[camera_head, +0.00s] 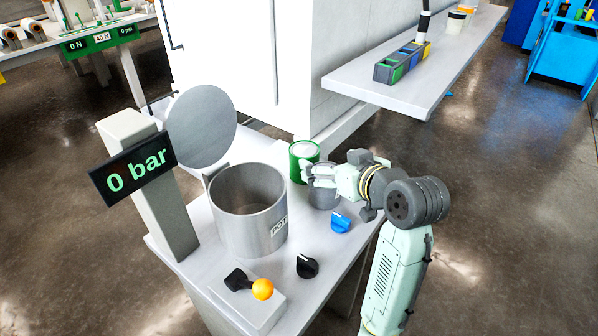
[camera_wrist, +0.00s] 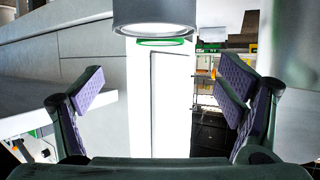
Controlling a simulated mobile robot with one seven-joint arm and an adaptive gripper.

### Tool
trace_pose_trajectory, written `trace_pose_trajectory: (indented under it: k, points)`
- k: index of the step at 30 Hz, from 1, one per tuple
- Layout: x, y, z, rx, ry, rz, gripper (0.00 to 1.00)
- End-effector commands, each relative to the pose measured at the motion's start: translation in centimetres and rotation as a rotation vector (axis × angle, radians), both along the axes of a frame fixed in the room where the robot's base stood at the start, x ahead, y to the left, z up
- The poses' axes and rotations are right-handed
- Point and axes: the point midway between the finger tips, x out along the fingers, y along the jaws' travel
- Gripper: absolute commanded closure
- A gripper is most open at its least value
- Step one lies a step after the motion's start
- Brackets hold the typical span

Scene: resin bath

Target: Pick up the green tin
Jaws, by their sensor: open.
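The green tin (camera_head: 301,163) stands upright on the grey bench in the head view, right of the large metal pot, with pale contents at its top. My gripper (camera_head: 311,175) is in front of it and slightly right, partly covering its lower side. A grey tin (camera_head: 323,198) stands under my gripper, nearer the camera. In the wrist view my gripper (camera_wrist: 163,88) is open, with nothing seen between the purple-padded fingers. The grey tin (camera_wrist: 155,14) fills the top middle there, and the green tin's rim (camera_wrist: 160,42) shows beyond it. I cannot tell whether any finger touches a tin.
The metal pot (camera_head: 245,224) stands close left, its round lid (camera_head: 202,123) raised behind it. A "0 bar" display (camera_head: 136,171), blue knob (camera_head: 340,221), black knob (camera_head: 307,266) and orange-balled lever (camera_head: 262,289) are on the bench. A white cabinet (camera_head: 240,60) rises behind.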

Motion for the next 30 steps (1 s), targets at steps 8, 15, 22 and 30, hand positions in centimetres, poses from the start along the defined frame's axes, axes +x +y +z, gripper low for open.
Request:
trace_pose_trajectory:
  k: [8, 15, 22, 30]
  points:
    - [1.6, 1.0, -1.9, 0.002, 0.003, 0.004, 0.12]
    - [4.4, 2.3, -3.1, 0.001, 0.002, 0.002, 0.12]
    - [6.2, 3.3, -3.3, 0.0, 0.003, 0.003, 0.12]
    - [9.1, 4.7, -4.4, 0.001, 0.002, 0.001, 0.12]
